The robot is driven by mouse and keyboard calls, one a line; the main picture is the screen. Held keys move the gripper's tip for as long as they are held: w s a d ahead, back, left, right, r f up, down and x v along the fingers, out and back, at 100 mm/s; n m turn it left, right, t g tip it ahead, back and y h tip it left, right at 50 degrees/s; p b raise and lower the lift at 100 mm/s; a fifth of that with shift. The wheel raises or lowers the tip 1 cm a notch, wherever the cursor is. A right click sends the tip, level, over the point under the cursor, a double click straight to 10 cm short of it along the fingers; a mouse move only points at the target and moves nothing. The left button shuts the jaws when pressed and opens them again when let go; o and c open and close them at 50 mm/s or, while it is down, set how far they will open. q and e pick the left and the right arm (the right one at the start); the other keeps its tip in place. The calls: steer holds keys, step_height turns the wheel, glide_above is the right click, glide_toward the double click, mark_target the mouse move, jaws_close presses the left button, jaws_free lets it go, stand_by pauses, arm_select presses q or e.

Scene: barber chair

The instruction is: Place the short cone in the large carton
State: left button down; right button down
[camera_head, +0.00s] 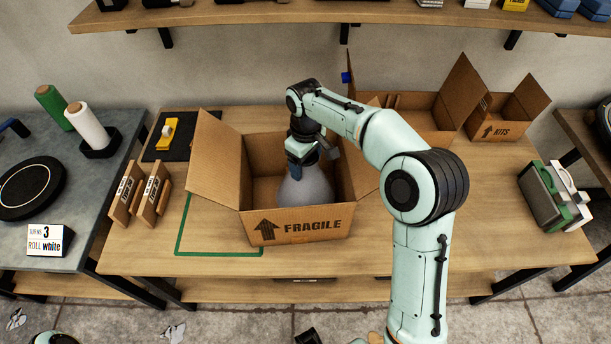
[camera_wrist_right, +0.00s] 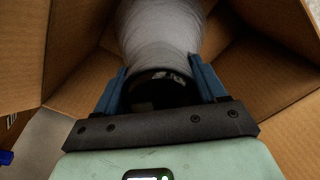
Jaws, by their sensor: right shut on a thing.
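The large carton (camera_head: 297,222), brown cardboard marked FRAGILE, stands with its flaps open on the wooden table. The short cone (camera_head: 305,187) is grey, wide and rounded low down and narrow at its top, and sits within the carton's walls. My right gripper (camera_head: 304,165) points down into the carton and is shut on the cone's narrow top. In the right wrist view the blue fingers of my right gripper (camera_wrist_right: 162,88) flank the dark end of the pale cone (camera_wrist_right: 160,35). The cone's base is hidden, so I cannot tell whether it touches the carton floor. My left gripper is not seen.
Another open carton (camera_head: 425,115) and a smaller one marked KITS (camera_head: 500,129) stand behind on the right. A green and grey case (camera_head: 553,195) lies at the table's right end. A shelf (camera_head: 400,12) runs above. The table front right is clear.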

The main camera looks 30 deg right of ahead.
steer(key=shift+f, duration=2.45)
steer(key=shift+b, duration=0.3)
steer(key=shift+c, duration=0.2)
jaws_free()
steer(key=shift+f, duration=0.1)
step_height(320, 180, up, 12)
steer(key=shift+r+p, duration=0.1)
steer(key=shift+p, duration=0.95)
